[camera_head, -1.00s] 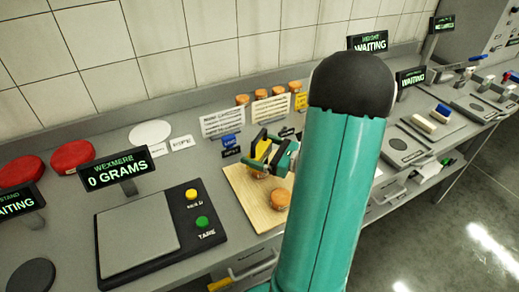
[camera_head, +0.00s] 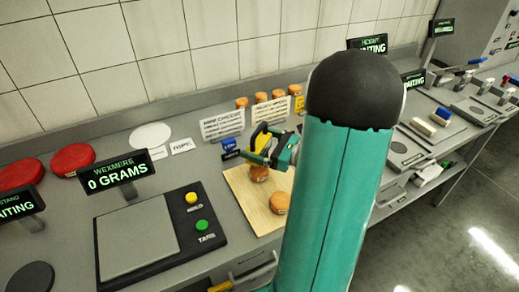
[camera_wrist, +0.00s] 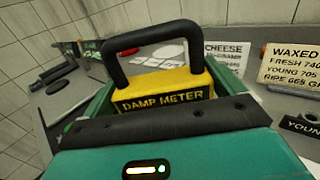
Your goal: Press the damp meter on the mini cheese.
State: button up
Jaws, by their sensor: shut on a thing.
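The damp meter (camera_wrist: 165,88) is a yellow block with a black loop handle, lettered DAMP METER in the wrist view. My gripper (camera_head: 268,152) is shut on it above the wooden board (camera_head: 241,193). An orange mini cheese (camera_head: 259,174) sits on the board directly below the meter, partly hidden by it. I cannot tell whether the meter touches this cheese. A second orange cheese (camera_head: 280,203) lies on the board nearer the front, clear of my gripper. My teal arm hides the board's right side.
A scale (camera_head: 137,237) with a 0 GRAMS display (camera_head: 116,177) stands left of the board. Printed cards (camera_head: 222,125) and several small orange cheeses (camera_head: 260,99) stand behind. Red discs (camera_head: 73,158) lie at far left. Other stations stand at right.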

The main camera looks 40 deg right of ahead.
aim_at(259, 131)
jog(key=shift+r, duration=2.2)
